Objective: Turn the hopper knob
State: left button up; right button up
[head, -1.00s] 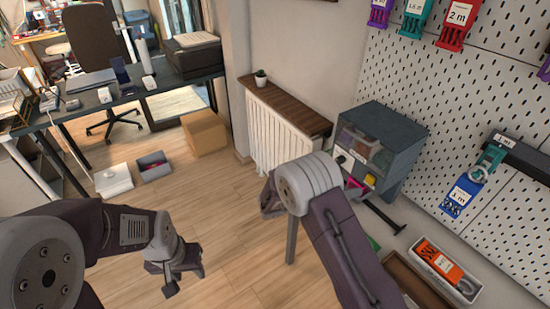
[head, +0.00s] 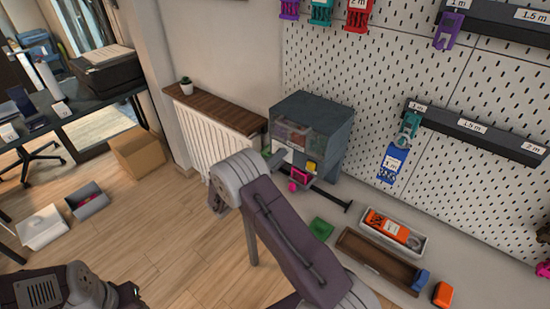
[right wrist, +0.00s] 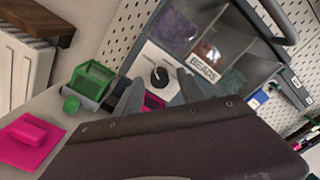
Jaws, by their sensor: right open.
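The hopper (head: 312,130) is a grey-blue cabinet with clear windows, standing by the pegboard wall in the head view. In the right wrist view, its black round knob (right wrist: 159,77) sits on a white panel, left of the "BEADS" label (right wrist: 204,67). My right gripper (right wrist: 157,92) is open, its two grey fingers on either side of the knob in the picture; I cannot tell whether they touch it. In the head view my right arm hides most of that gripper. My left gripper (head: 128,295) is low at the left, its jaws unclear.
A green bin (right wrist: 92,80) and a pink piece (right wrist: 30,138) are left of my fingers. A grey tray with an orange item (head: 393,230) and a brown wooden tray (head: 375,262) lie right of my arm. A radiator (head: 210,135) stands left of the hopper.

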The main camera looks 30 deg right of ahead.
grip_shut()
jog(key=shift+m, duration=0.3)
jog(key=shift+w+f+m+b, duration=0.1)
jog(key=shift+m+b, duration=10.45)
jog(key=shift+m, duration=1.15)
